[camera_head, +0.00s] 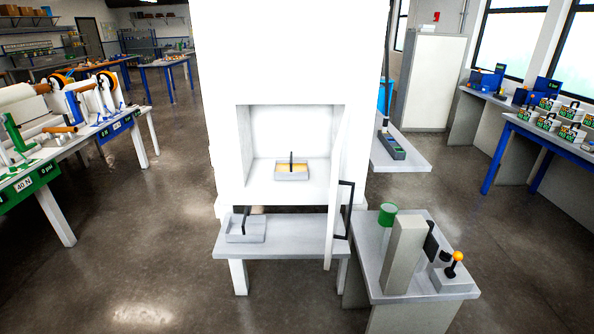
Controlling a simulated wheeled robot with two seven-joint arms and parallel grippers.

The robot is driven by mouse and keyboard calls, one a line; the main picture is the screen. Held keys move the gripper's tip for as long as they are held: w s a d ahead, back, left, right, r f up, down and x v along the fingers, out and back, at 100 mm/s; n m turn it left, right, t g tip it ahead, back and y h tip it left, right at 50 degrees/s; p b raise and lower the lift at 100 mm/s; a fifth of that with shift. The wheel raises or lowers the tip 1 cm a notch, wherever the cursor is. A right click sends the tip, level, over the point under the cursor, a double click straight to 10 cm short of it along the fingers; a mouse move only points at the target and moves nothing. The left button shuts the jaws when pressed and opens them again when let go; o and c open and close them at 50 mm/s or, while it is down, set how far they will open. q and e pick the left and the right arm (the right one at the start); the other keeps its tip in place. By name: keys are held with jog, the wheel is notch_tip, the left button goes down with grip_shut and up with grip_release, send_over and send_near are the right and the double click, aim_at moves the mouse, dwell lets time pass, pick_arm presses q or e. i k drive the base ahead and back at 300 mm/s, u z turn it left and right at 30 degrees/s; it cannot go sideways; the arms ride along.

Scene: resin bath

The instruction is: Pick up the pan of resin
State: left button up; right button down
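A small grey pan with yellow-orange resin (292,171) sits inside the open recess of a tall white cabinet (290,60). A thin dark upright handle stands up at its middle. A second grey pan (245,230) with a dark handle stands on the low bench (290,240) in front of the cabinet; it looks empty. The cabinet's white door (335,200), with a black handle (347,210), stands open at the right side of the recess. Neither of my grippers is in view.
Right of the bench, a grey table (450,290) holds a green cup (388,213), a tall grey block (405,255) and an orange-knobbed lever (457,258). The open door sticks out over the bench. The floor (150,240) to the left is clear.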

aim_at(291, 169)
jog(key=z, duration=0.55)
jog(key=i, duration=0.95)
jog(key=z, duration=0.4)
